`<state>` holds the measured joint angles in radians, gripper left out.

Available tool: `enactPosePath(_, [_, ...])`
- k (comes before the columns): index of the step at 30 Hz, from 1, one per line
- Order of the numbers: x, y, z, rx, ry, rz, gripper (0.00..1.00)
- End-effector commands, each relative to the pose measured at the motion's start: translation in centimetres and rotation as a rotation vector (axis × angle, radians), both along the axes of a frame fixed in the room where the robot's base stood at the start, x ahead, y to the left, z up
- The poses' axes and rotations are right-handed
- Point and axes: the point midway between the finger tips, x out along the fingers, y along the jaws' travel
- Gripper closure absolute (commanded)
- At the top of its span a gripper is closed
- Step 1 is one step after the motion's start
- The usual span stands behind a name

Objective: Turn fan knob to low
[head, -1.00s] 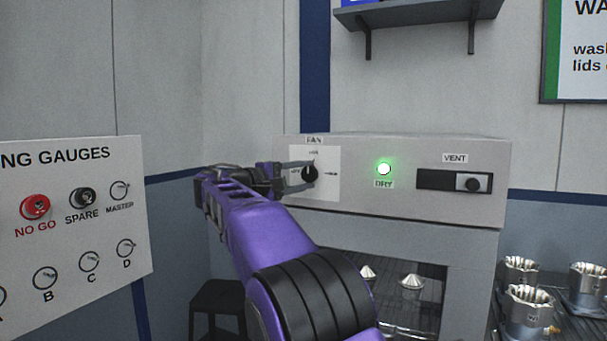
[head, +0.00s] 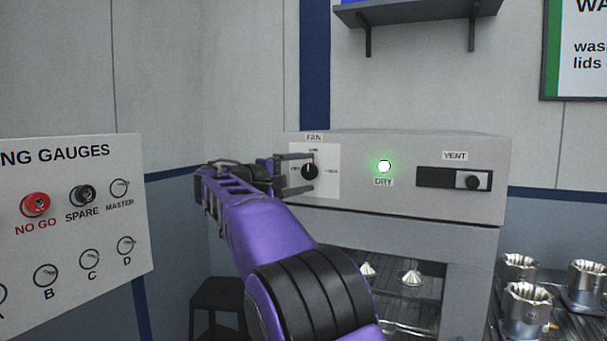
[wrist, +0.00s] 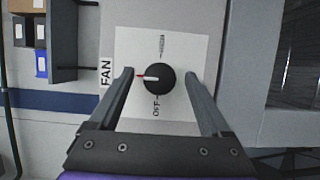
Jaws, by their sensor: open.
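The fan knob (head: 310,171) is a small round black knob on a white plate (head: 327,185) at the upper left of the grey machine's front. It also shows in the wrist view (wrist: 160,79), where its white and red pointer points left, towards the FAN label. In the head view that is upward, at the LOW mark. OFF is to the left and HIGH to the right. My gripper (head: 303,171) is open in front of the plate. In the wrist view its fingers (wrist: 158,73) stand on either side of the knob, with gaps to both sides.
Right of the knob are a lit green DRY lamp (head: 384,167) and a VENT slider (head: 472,181). A gauge board (head: 70,215) stands at left. Metal housings (head: 527,310) stand at lower right. A shelf (head: 420,14) hangs above.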

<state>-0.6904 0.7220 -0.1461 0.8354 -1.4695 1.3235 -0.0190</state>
Motion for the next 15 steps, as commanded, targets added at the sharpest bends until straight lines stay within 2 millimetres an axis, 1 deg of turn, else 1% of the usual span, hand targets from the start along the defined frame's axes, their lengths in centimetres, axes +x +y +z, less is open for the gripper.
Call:
enactPosePath(5, [-0.5,0.5,0.0,0.000,0.000,0.002,0.18])
enactPosePath(8, [-1.5,1.5,0.0,0.001,-0.001,0.004,0.18])
enactPosePath(11, [-3.1,3.0,0.0,0.001,0.001,0.006,0.18])
enactPosePath(15, [-5.7,5.3,0.0,0.000,0.000,0.005,0.18])
